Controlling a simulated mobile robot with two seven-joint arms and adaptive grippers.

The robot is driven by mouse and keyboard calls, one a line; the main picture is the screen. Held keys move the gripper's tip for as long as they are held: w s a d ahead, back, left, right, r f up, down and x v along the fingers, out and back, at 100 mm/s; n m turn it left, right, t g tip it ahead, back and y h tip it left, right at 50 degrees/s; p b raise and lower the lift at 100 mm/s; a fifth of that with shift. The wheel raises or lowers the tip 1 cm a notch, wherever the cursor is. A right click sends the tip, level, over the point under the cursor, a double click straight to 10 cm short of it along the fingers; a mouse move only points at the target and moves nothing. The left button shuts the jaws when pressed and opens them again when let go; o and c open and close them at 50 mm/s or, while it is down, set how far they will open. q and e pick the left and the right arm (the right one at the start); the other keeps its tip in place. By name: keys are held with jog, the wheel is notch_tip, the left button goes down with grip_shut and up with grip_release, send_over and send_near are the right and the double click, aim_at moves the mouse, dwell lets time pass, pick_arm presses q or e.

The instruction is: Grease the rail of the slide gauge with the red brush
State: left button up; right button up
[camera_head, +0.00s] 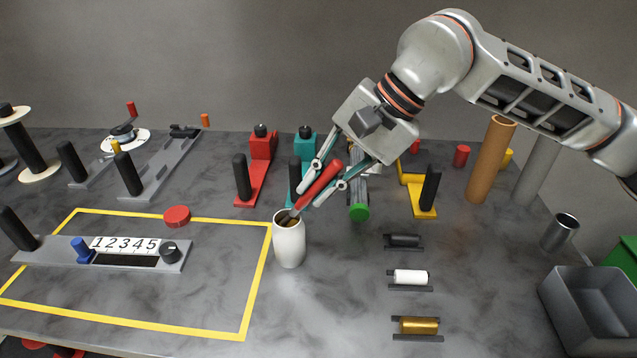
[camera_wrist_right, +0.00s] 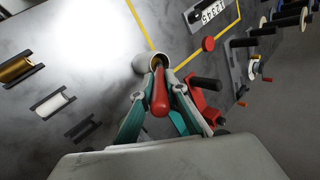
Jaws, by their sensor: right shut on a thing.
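The red brush (camera_head: 323,181) is tilted, its lower end inside the mouth of a white jar (camera_head: 289,241). My right gripper (camera_head: 322,187) is shut on the red brush handle, just above and right of the jar. In the right wrist view the red brush (camera_wrist_right: 160,94) sits between the two fingers, pointing into the white jar (camera_wrist_right: 150,64). The bristles are hidden in the jar. The slide gauge (camera_head: 100,252) lies inside the yellow outline at left, with a numbered scale, a blue slider (camera_head: 82,250) and a black knob. My left gripper is not in view.
A red disc (camera_head: 177,216) lies on the yellow outline (camera_head: 258,285) behind the gauge. Red and teal clamps (camera_head: 262,165) stand behind the jar. Spools on holders (camera_head: 411,277) lie to the right, with a grey bin (camera_head: 590,310) at far right. The table between gauge and jar is clear.

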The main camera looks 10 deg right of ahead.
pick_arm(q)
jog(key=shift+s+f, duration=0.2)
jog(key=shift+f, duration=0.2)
pick_arm(e)
jog(key=shift+f, duration=0.5)
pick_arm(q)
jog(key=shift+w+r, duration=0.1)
pick_arm(e)
jog(key=shift+f, duration=0.15)
dwell(0.9)
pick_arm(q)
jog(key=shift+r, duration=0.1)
pick_arm(e)
jog(key=shift+r+p, duration=1.65)
jog(key=shift+r, duration=2)
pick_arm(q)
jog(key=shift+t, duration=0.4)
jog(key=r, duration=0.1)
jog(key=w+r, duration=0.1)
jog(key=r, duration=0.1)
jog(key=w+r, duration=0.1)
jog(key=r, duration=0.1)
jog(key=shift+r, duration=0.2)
pick_arm(e)
jog(key=shift+f, duration=0.1)
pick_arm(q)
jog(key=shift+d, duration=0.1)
pick_arm(e)
jog(key=shift+d, duration=0.1)
